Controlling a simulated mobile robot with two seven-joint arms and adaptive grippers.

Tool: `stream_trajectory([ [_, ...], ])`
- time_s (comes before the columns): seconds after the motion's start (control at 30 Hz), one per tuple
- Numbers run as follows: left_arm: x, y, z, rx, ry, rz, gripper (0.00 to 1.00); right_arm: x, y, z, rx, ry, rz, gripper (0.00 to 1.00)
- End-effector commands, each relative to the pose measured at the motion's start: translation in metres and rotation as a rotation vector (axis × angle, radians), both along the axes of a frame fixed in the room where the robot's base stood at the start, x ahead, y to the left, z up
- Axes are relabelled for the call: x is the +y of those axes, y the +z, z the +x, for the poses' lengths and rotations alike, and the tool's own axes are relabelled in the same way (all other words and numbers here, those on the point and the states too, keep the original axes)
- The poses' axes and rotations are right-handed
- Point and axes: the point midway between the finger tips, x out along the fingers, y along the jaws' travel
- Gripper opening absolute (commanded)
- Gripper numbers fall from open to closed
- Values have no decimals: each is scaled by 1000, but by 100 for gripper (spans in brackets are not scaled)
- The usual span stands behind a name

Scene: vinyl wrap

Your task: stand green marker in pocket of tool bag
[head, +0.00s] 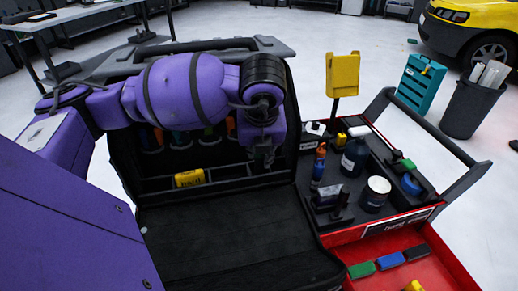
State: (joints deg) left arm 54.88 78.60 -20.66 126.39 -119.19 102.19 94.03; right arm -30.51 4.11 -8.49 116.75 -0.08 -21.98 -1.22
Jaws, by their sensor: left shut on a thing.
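The open black tool bag (215,225) fills the middle of the head view, with a row of pockets along its upright back panel. Coloured tools stand in those pockets, partly hidden behind my purple left arm. My left gripper (263,158) points down in front of the right part of that panel, close to the pockets. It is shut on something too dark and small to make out. I cannot pick out the green marker for certain. My right gripper is not in view.
A yellow roll (189,178) lies in the bag's lower pocket strip. To the right, a black-topped cart (338,215) carries bottles, a tin and tools. Its red drawer (414,272) is open and holds coloured blocks. A yellow holder (342,74) rises behind the cart.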

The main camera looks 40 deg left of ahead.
Motion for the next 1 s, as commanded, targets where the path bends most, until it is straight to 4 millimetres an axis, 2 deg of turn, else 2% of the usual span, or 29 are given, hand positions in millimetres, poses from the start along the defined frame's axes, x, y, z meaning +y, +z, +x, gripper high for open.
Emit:
stream_trajectory([
  [0.3,0,-1,0,-1,0,1,0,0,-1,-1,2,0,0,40],
  [0.33,0,-1,0,-1,0,1,20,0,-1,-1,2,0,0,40],
  [0.5,0,-1,0,-1,0,1,39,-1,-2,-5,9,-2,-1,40],
  [0.7,0,-1,0,0,0,0,39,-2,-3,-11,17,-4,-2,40],
  [0.83,-1,1,0,-1,0,0,39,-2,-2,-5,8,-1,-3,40],
  [1.0,-7,23,-6,-6,-2,1,39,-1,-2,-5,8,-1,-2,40],
])
